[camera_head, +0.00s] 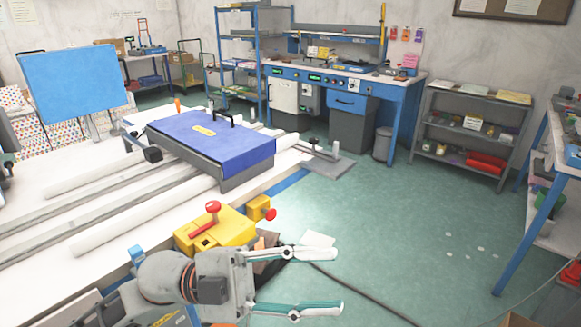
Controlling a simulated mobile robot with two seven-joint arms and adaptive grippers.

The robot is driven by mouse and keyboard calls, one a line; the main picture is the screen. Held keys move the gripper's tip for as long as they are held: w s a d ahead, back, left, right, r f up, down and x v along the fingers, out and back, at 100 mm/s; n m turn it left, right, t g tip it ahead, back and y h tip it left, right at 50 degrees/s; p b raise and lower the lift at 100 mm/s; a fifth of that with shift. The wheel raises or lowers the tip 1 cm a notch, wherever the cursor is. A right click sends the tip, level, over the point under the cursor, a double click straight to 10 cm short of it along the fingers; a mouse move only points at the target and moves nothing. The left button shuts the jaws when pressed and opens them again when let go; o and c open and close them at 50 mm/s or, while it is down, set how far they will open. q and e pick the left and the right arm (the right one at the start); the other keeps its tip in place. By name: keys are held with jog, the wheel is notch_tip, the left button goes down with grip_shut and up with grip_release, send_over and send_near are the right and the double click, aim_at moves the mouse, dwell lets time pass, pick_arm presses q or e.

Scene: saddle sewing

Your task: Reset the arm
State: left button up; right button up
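My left gripper (337,280) is at the bottom centre of the head view, with its arm coming in from the lower left. Its two grey and teal fingers are spread wide apart and point right. Nothing is between them; green floor shows through the gap. The gripper is in front of and below a yellow device (222,228) with red knobs, which stands on the near edge of the white worktable (100,215). The arm hides part of the table edge. My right gripper is not in view.
A blue-topped block with a black handle (205,140) lies across rails on the worktable. A dark cable (360,293) runs over the floor. A blue-legged bench (525,220) stands at right, and a grey shelf (470,160) behind. The green floor (400,230) between is mostly clear.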

pick_arm(q)
jog(key=w+a+f+n+t+y, duration=0.45)
jog(key=w+f+n+t, duration=0.3)
jog(key=n+t, duration=0.3)
jog(key=w+a+f+n+t+y, duration=0.4)
jog(key=w+a+f+n+t, duration=0.2)
jog(key=f+n+t, duration=0.35)
jog(key=s+a+f+n+y+p, duration=0.1)
jog(key=s+a+f+n+y, duration=0.2)
jog(key=f, duration=0.4)
jog(key=s+a+f+n+y, duration=0.1)
jog(key=a+f+n+y, duration=0.1)
jog(key=a+f+y, duration=0.35)
jog(key=s+a+f+n+g, duration=0.1)
jog(key=s+a+f+g, duration=0.1)
jog(key=s+f, duration=0.4)
jog(key=s+a+f+g+y, duration=0.1)
jog(key=s+a+f+g, duration=0.1)
jog(key=s+f, duration=0.4)
notch_tip(320, 180, down, 3)
jog(key=shift+s+a+f+n+g+p, duration=0.2)
jog(key=shift+a+n+g+p, duration=0.15)
jog(key=shift+g, duration=0.45)
